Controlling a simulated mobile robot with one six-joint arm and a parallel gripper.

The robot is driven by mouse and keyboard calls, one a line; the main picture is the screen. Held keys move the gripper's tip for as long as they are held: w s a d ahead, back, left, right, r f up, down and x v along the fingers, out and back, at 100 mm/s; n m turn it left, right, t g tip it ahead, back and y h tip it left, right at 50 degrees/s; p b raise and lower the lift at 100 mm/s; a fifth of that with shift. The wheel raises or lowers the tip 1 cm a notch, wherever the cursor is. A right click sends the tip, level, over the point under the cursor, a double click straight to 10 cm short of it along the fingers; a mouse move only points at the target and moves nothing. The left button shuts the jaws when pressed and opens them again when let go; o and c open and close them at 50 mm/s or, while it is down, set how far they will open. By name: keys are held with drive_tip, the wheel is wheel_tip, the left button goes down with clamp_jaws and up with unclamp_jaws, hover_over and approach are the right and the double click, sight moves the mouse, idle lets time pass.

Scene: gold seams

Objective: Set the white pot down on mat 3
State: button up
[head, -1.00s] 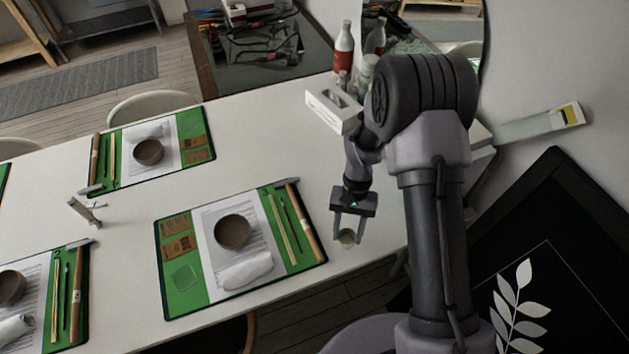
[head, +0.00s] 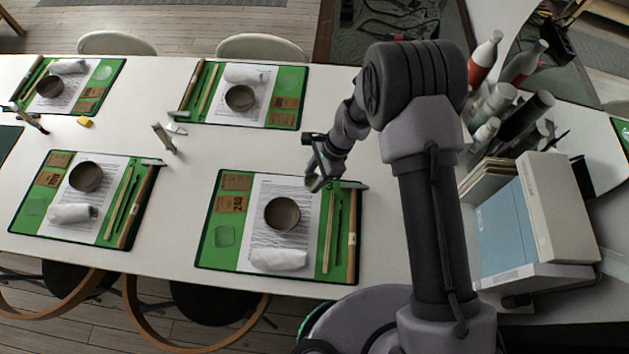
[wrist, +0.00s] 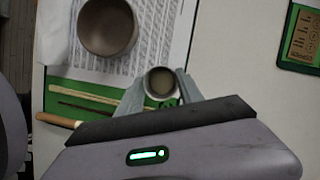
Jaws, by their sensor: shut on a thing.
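The small white pot (wrist: 161,82) shows in the wrist view as a pale round rim with a beige inside. My gripper (wrist: 160,88) is shut on it, one finger on each side. In the head view my gripper (head: 316,182) is at the top right corner of mat 3 (head: 222,253), the green near-right mat with a 3 printed at its top right. The pot is mostly hidden there by the fingers. In the wrist view the pot overlaps the border of the white sheet and the green strip. I cannot tell its height above the mat.
Mat 3 holds a brown bowl (head: 282,213), a rolled white cloth (head: 278,259), brown cards (head: 231,203) and long sticks (head: 351,231). Several similar mats lie left and beyond. Books (head: 535,215) and bottles (head: 486,58) stand at right. Bare white table lies left of mat 3.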

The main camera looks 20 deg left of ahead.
sight(313, 182)
drive_tip(key=shift+f+b, duration=0.35)
drive_tip(key=shift+f, duration=0.95)
drive_tip(key=o, duration=1.3)
drive_tip(key=shift+w, duration=0.1)
